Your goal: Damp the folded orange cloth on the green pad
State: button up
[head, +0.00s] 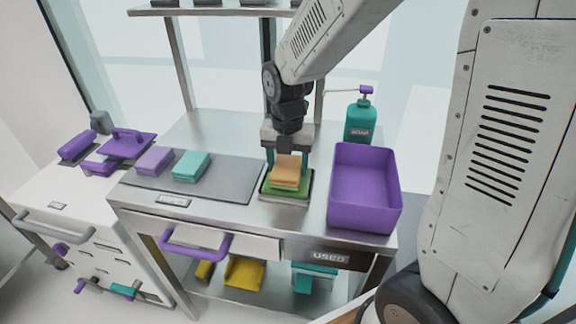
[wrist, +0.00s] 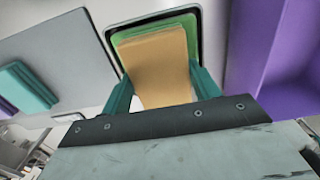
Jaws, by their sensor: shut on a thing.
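The folded orange cloth (head: 286,171) is between the fingers of my gripper (head: 286,160), which is shut on it. The cloth also shows in the wrist view (wrist: 158,65), between the two teal fingers (wrist: 165,92). The green pad (head: 271,188) lies in a shallow dark-rimmed tray directly under the cloth. In the wrist view the pad (wrist: 122,36) shows around the cloth's far end. The cloth is over the pad or on it; I cannot tell whether they touch.
A purple bin (head: 364,219) stands close to the right of the pad. A teal soap bottle (head: 360,120) is behind it. On the grey mat (head: 225,190) to the left lie a purple folded cloth (head: 154,161) and a teal folded cloth (head: 192,165). The counter behind the mat is clear.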

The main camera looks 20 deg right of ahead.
aim_at(288, 165)
jog(key=shift+r, duration=2.95)
